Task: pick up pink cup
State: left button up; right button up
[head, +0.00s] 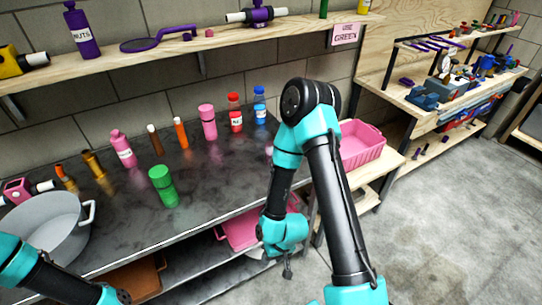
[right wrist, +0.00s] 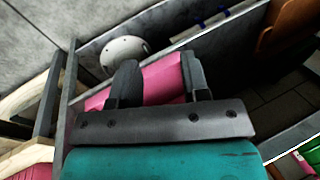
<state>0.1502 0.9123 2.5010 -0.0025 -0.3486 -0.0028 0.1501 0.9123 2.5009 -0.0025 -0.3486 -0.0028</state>
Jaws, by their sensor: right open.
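No thing that is clearly a cup shows. A pink cylinder with a lid-like top (head: 208,122) stands upright on the dark worktop, and a pink bottle with a white label (head: 122,150) stands further left. My right gripper (head: 287,268) hangs low in front of the worktop's right end, near a pink bin (head: 238,232) on the lower shelf. In the right wrist view, my right gripper (right wrist: 157,82) has its fingers apart, with a pink surface (right wrist: 160,80) beyond them, probably that bin. A white rounded object (right wrist: 122,52) lies past the fingers. My left gripper is out of view.
The worktop (head: 120,225) holds a green cylinder (head: 163,187), a grey pot (head: 50,228) and several small bottles. A pink tray (head: 362,150) sits on a wooden stand at right. A wooden shelf (head: 150,50) runs above. The floor (head: 450,220) at right is clear.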

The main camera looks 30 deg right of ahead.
dwell(0.4)
jog(key=o, duration=0.5)
